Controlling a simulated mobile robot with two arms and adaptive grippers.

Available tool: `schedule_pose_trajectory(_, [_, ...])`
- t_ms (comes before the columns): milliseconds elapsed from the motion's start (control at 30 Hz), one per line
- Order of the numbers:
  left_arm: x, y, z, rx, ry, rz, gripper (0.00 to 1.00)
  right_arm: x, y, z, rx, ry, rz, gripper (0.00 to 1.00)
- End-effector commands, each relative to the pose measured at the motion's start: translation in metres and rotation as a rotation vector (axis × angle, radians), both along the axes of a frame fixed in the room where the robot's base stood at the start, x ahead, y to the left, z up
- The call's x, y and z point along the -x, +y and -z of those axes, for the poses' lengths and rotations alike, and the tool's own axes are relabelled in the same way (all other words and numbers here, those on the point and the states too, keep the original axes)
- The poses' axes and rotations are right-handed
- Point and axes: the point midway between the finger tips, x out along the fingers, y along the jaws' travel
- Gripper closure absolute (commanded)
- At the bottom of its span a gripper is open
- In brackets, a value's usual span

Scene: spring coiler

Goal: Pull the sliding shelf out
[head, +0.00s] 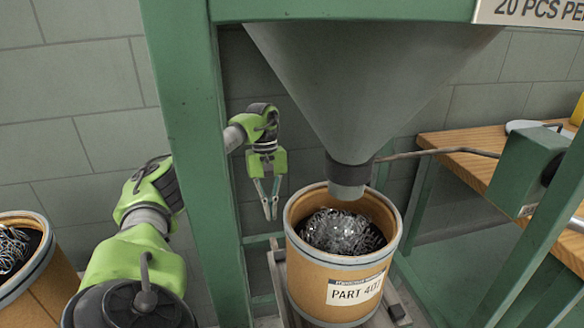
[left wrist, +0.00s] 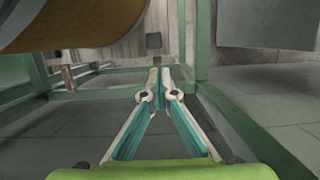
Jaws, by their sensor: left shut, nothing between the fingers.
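The sliding shelf (head: 279,272) shows only in part, as a greyish board low in the green frame under the part drum (head: 325,277). The drum hides most of it. My left gripper (head: 270,215) points down beside the drum's left side, apart from it, behind the green front post. Its fingers are shut and empty. In the left wrist view the closed fingertips (left wrist: 159,72) are in the middle, with the drum (left wrist: 65,22) at upper left and a wooden piece under it (left wrist: 78,74). My right gripper is not in view.
A grey hopper (head: 365,75) hangs over the drum, which holds metal springs. A green post (head: 195,130) stands in front of my left forearm. A second drum (head: 45,285) is at lower left. A wooden bench (head: 465,160) is at right.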

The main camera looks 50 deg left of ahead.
Motion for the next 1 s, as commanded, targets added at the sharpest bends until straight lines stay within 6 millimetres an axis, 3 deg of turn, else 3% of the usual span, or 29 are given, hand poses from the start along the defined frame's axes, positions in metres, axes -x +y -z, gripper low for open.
schedule_pose_trajectory(167, [0.002, -0.001, 0.008, 0.000, 0.003, 0.001, 1.00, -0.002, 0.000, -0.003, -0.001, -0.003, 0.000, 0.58])
schedule_pose_trajectory(633, [0.011, -0.018, 0.084, 0.000, 0.004, 0.001, 1.00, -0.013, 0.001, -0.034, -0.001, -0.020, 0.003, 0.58])
schedule_pose_trajectory(1000, [0.012, -0.022, 0.098, 0.000, 0.000, 0.000, 1.00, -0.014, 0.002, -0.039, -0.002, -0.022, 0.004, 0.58])
